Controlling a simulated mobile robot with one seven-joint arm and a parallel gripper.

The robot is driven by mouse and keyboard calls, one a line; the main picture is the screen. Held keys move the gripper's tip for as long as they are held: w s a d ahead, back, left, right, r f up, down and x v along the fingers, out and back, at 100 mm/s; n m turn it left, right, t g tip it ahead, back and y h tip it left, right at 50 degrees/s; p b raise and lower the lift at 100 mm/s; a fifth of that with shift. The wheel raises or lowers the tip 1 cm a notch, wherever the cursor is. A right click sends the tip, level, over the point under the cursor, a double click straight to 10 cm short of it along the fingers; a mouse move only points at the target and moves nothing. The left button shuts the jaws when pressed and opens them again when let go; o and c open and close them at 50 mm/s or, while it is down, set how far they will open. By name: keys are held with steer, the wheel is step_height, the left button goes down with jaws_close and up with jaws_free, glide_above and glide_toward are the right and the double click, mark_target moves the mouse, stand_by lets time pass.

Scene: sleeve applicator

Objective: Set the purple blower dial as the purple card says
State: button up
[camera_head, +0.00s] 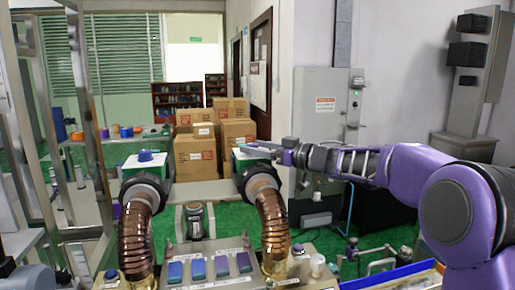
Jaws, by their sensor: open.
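My gripper (268,147) reaches in from the right at the top of the right blower (241,160), a green box with a pale top and a black hose collar. The gripper is open. It covers much of that top, so I cannot make out a dial there or whether the fingers touch one. The left blower (128,169) has a blue dial (145,156) on its pale top. Blue and purple panels stand on the console in front; a purple one (243,262) is at the right of the row. I cannot read any setting on them, nor tell which is the purple card.
Ribbed copper-coloured hoses (137,240) run from both blowers to the grey console (215,250). Small knobs (297,249) sit at its corners. Cardboard boxes (195,155) stand behind. A grey cabinet (322,115) is at the wall behind my arm. Green floor shows between the blowers.

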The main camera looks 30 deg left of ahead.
jaws_close()
stand_by(0.3)
steer(key=shift+s+a+f+m+t+b, duration=0.1)
steer(key=shift+s+m+t+b, duration=0.05)
steer(key=shift+m+t+b, duration=0.4)
steer(key=shift+s+f+m+t+b, duration=0.1)
steer(key=shift+m+t+b, duration=0.2)
steer(key=shift+t, duration=0.35)
steer(key=m+t+h+b, duration=0.1)
steer(key=t+b, duration=0.1)
steer(key=shift+s+m+t, duration=0.1)
steer(key=shift+m+t, duration=0.15)
steer(key=shift+t, duration=0.05)
steer(key=shift+r+m+t+h+b, duration=0.2)
steer(key=shift+m+t+h+b, duration=0.5)
steer(key=shift+t+b, duration=0.1)
jaws_free()
